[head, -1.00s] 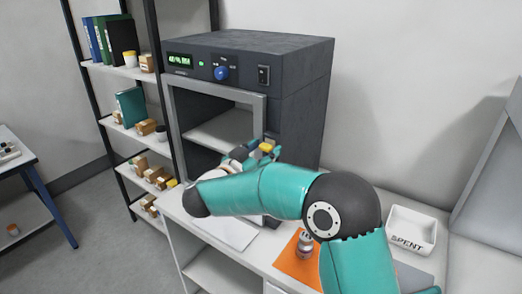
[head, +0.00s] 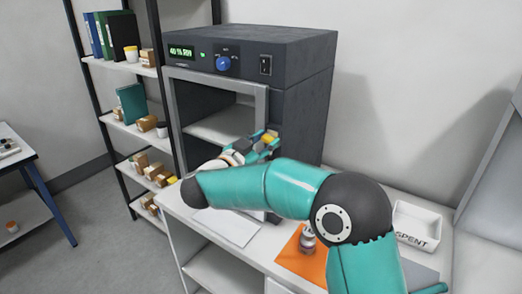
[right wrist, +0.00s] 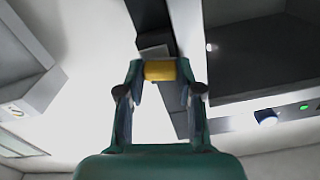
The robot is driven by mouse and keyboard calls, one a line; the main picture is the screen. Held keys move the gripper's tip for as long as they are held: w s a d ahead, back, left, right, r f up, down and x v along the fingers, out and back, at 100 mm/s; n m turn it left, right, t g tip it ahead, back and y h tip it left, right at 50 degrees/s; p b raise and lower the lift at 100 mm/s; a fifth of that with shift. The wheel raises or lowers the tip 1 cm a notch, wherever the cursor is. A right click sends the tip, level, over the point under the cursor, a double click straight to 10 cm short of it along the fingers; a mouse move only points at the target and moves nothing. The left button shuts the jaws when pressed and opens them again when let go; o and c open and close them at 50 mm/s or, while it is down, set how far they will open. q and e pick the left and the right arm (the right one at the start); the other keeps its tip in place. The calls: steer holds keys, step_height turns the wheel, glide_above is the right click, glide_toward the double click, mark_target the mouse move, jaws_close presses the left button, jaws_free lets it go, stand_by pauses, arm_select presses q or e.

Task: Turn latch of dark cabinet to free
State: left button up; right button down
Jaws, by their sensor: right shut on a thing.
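The dark cabinet (head: 300,100) stands on the white bench, with a light grey door frame (head: 260,110) around its front opening. The yellow latch (head: 269,137) is at the right side of that frame, about mid-height. My right gripper (head: 264,144) reaches the latch from the front. In the right wrist view the yellow latch (right wrist: 160,71) lies between the two fingertips, which are shut on it. My forearm hides the lower part of the door. My left gripper is not in view.
A small vial (head: 307,240) stands on an orange mat (head: 290,262) beside my right arm. A white tray marked SPENT (head: 418,240) is at the right. A shelf rack (head: 130,125) with binders and boxes stands left of the cabinet.

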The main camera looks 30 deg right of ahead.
steer(key=c, duration=1.9)
jaws_free()
steer(key=m+b, duration=1.1)
steer(key=shift+s+d+f, duration=0.25)
steer(key=shift+d, duration=0.05)
steer(key=shift+m+b, duration=1.8)
steer(key=shift+m, duration=0.4)
jaws_close()
jaws_free()
jaws_close()
steer(key=o, duration=0.7)
jaws_free()
steer(key=o, duration=0.4)
steer(key=shift+d, duration=0.15)
steer(key=shift+o, duration=0.2)
steer(key=shift+a, duration=0.2)
